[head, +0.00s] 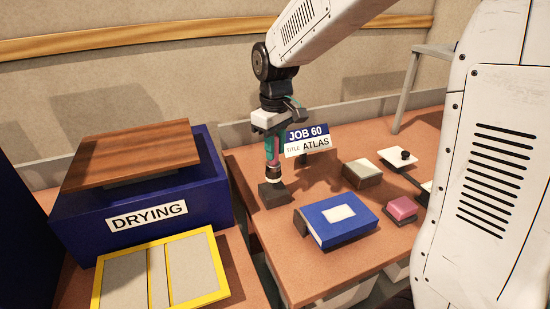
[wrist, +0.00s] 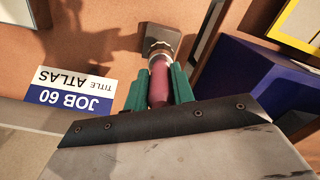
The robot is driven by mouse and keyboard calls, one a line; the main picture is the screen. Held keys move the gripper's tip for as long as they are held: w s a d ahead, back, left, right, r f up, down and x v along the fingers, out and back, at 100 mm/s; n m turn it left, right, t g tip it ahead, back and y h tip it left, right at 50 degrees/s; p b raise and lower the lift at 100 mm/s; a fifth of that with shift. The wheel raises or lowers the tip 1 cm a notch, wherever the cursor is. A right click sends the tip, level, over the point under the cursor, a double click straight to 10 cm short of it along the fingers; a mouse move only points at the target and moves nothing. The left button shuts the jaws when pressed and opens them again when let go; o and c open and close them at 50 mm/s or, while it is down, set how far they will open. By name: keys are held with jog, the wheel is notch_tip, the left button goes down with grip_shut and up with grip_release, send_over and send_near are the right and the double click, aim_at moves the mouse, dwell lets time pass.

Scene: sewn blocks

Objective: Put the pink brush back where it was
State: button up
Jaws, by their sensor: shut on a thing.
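My gripper (head: 271,160) is shut on the pink handle of the brush. The wrist view shows the pink brush (wrist: 158,82) between the green fingers of my gripper (wrist: 160,85). The brush is roughly upright, with a pale metal collar at its lower end. A small dark square block (head: 274,194) is directly below it on the table; it also shows in the wrist view (wrist: 159,38). I cannot tell whether the brush touches this block or is part of it.
A "JOB 60, TITLE ATLAS" sign (head: 307,140) stands close right of my gripper. A blue book (head: 338,221), a grey block (head: 362,173) and a pink pad (head: 401,208) lie on the table. A blue DRYING box (head: 205,190) and a yellow-edged board (head: 208,268) are left, past a gap.

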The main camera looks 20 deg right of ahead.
aim_at(275, 164)
jog(key=shift+f, duration=1.75)
jog(key=shift+f, duration=0.15)
jog(key=o, duration=1)
notch_tip(275, 164, up, 12)
jog(key=shift+r, duration=0.2)
jog(key=s+d+f+m, duration=0.1)
jog(key=s, duration=0.8)
jog(key=s+d+f+m, duration=0.1)
jog(key=s+m, duration=0.1)
jog(key=s, duration=0.7)
jog(key=s+f+m+t, duration=0.1)
jog(key=s+m, duration=0.1)
jog(key=s, duration=0.7)
jog(key=shift+s+d, duration=0.25)
jog(key=shift+d, duration=0.15)
